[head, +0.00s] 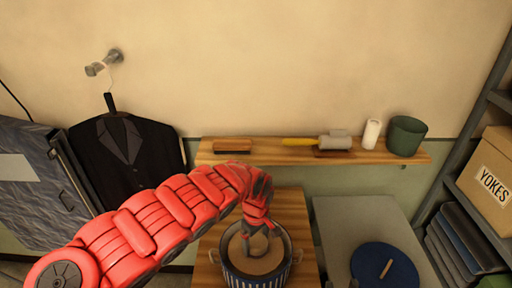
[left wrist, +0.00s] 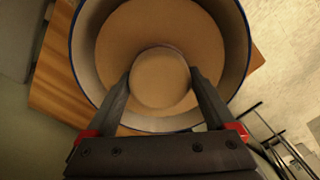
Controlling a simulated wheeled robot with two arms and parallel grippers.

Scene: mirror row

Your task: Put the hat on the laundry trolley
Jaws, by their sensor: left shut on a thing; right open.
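A tan hat (head: 262,263) sits inside a blue-and-white striped pot (head: 257,281) with side handles, on a wooden top. In the left wrist view the hat's round crown (left wrist: 160,78) and flat brim show inside the pot's blue rim (left wrist: 75,45). My left gripper (head: 258,240) reaches down into the pot, its fingers shut on both sides of the crown. Two dark tips at the bottom edge of the head view appear to be my open, empty right gripper (head: 341,284). I cannot make out the laundry trolley.
A grey surface (head: 350,213) to the right bears a blue round lid (head: 385,270). Behind, a wall shelf (head: 270,157) holds brushes, a white roll and a green pot (head: 406,136). A dark jacket (head: 128,150) hangs left; shelving with a YOKES box (head: 491,178) stands right.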

